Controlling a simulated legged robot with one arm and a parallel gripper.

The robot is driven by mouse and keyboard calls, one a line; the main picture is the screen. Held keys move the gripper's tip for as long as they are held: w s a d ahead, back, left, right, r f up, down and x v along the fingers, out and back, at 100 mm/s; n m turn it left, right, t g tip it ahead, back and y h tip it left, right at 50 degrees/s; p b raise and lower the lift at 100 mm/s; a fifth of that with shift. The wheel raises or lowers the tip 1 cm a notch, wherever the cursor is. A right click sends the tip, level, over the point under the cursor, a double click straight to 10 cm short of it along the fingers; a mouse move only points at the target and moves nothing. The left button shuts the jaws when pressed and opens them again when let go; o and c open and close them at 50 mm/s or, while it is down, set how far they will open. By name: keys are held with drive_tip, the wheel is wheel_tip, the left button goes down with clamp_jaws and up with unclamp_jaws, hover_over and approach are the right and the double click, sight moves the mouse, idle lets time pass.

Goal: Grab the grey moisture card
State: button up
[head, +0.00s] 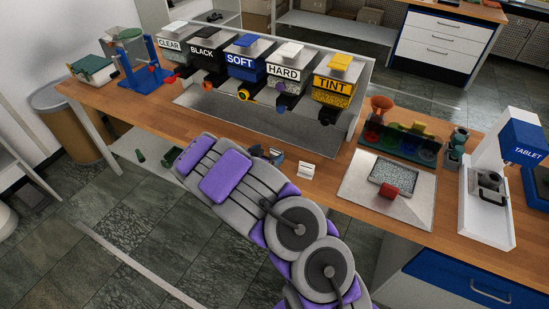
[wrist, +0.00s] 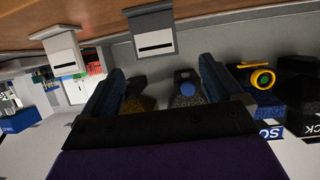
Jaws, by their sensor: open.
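The grey moisture card (wrist: 152,34) shows in the wrist view at the top middle, a grey-topped piece with a pale face and a dark stripe. A similar white card (wrist: 63,52) stands to its left; a white card also shows on the bench in the head view (head: 306,171). My gripper (wrist: 160,76) is open and empty in the wrist view, its two dark blue fingers spread below the grey card in the picture, apart from it. In the head view my arm reaches over the bench's front edge and hides much of that area; the grey card is not clear there.
Labelled dispensers (head: 240,68) stand in a row at the back of the wooden bench (head: 140,115). A metal plate (head: 405,200) with a speckled tray (head: 393,178) and a red block lies at right, near the white TABLET press (head: 485,195). A blue stand (head: 147,80) is at left.

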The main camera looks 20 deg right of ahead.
sight(276, 150)
drive_tip(key=shift+w+d+f, duration=0.3)
drive_tip(key=shift+w+d, duration=0.05)
drive_tip(key=shift+d, duration=0.1)
drive_tip(key=shift+w+d+f+b, duration=0.15)
drive_tip(key=shift+w+d+f, duration=0.05)
drive_tip(key=shift+d, duration=0.5)
drive_tip(key=shift+w+d+f+b, duration=0.15)
drive_tip(key=shift+d+f, duration=0.05)
drive_tip(key=shift+d, duration=0.45)
drive_tip(key=shift+w+d+f+b, duration=0.55)
drive_tip(key=shift+w+d+f, duration=0.1)
drive_tip(key=shift+w+f, duration=0.1)
drive_tip(key=shift+w+d+f, duration=0.15)
drive_tip(key=shift+w+d, duration=0.25)
drive_tip(key=shift+w+d+f, duration=0.1)
drive_tip(key=shift+w+d, duration=0.05)
drive_tip(key=shift+d, duration=0.35)
drive_tip(key=shift+a, duration=0.2)
drive_tip(key=c, duration=1)
